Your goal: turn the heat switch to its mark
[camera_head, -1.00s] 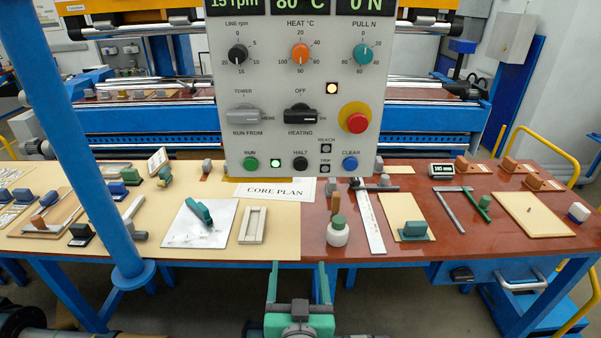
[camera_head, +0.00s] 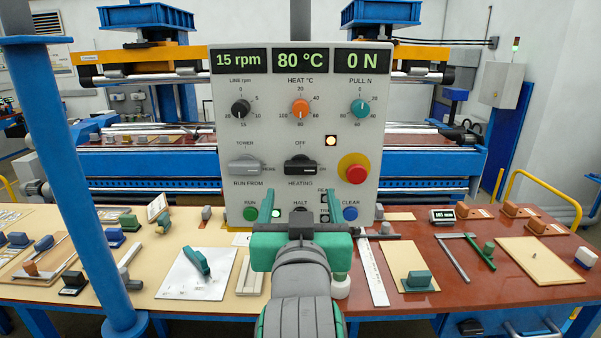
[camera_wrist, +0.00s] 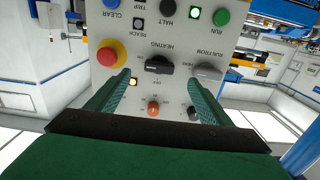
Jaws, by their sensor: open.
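The black heating switch (camera_head: 300,165) is on the grey control panel (camera_head: 229,130), under the word OFF and above HEATING. Its handle lies about level, with its right end beside a small side label. The switch also shows upside down in the wrist view (camera_wrist: 158,67), between the fingertips as seen from there. My gripper (camera_head: 298,208) is open and empty, its two green fingers pointing at the panel. In the head view it appears below the switch, over the HALT button's level. In the wrist view the fingers (camera_wrist: 160,76) appear apart from the switch.
A grey run-from switch (camera_head: 245,165) is left of the heating switch, and a red stop button (camera_head: 355,170) is right. The orange heat dial (camera_head: 300,108) is above. The run (camera_head: 250,213) and clear (camera_head: 350,213) buttons are below. A cluttered bench (camera_head: 450,287) spans the front.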

